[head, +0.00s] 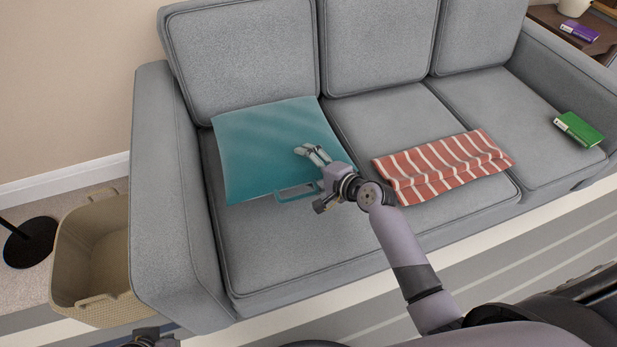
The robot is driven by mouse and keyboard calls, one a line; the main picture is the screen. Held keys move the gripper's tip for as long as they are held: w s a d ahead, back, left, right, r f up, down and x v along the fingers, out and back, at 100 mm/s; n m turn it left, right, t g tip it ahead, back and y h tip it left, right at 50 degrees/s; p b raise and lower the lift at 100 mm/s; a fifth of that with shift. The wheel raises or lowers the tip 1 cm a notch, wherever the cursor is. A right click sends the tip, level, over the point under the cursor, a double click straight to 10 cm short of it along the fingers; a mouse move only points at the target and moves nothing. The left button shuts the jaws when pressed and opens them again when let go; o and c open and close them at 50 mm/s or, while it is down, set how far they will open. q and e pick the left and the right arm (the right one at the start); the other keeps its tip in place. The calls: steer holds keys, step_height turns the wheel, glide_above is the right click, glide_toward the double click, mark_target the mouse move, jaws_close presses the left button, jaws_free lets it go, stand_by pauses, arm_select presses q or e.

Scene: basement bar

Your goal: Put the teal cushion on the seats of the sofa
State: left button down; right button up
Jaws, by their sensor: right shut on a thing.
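The teal cushion (262,150) lies over the left seat of the grey sofa (300,245). Its far edge is at the backrest and its left edge is near the left armrest. A teal loop handle (298,191) shows at its near right edge. My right gripper (312,153) is over the cushion's right part and shut on it. The fingers hide the exact grip, and I cannot tell whether the cushion rests fully on the seat. Part of my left gripper (150,338) shows at the bottom edge, its fingers not clear.
A green book (579,129) lies by the right armrest. A beige basket (95,260) stands left of the sofa, near a dark lamp base (30,242). The front of the left seat is bare.

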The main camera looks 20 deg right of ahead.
step_height(320, 180, down, 3)
steer(key=shift+f+b, duration=0.1)
steer(key=shift+b, duration=0.7)
steer(key=o, duration=1.7)
steer(key=shift+f, duration=0.1)
steer(key=shift+o, duration=0.2)
